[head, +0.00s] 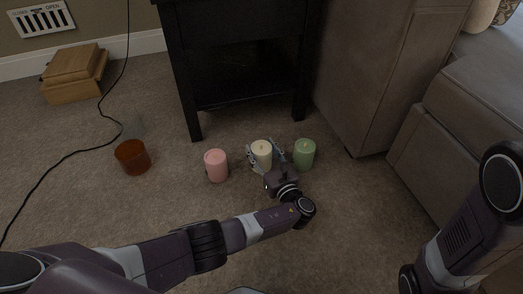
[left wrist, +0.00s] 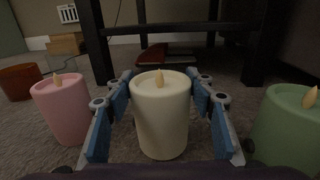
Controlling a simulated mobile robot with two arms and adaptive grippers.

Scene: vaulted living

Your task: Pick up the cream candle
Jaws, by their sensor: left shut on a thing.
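The cream candle (head: 261,150) stands upright on the carpet in front of the black side table, between a pink candle and a green candle. My left gripper (head: 266,157) is around it, shut on it. In the left wrist view the cream candle (left wrist: 161,115) is between the two blue finger pads of my left gripper (left wrist: 162,105). Its lower edge is low in that view, near the carpet. My right arm shows at the right edge of the head view, but its gripper is out of frame.
The pink candle (head: 216,165) is close on the left and the green candle (head: 304,153) close on the right. An amber glass (head: 132,157), a black cord and a wooden box (head: 75,75) lie farther left. The side table (head: 187,95) and sofa (head: 375,75) stand behind.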

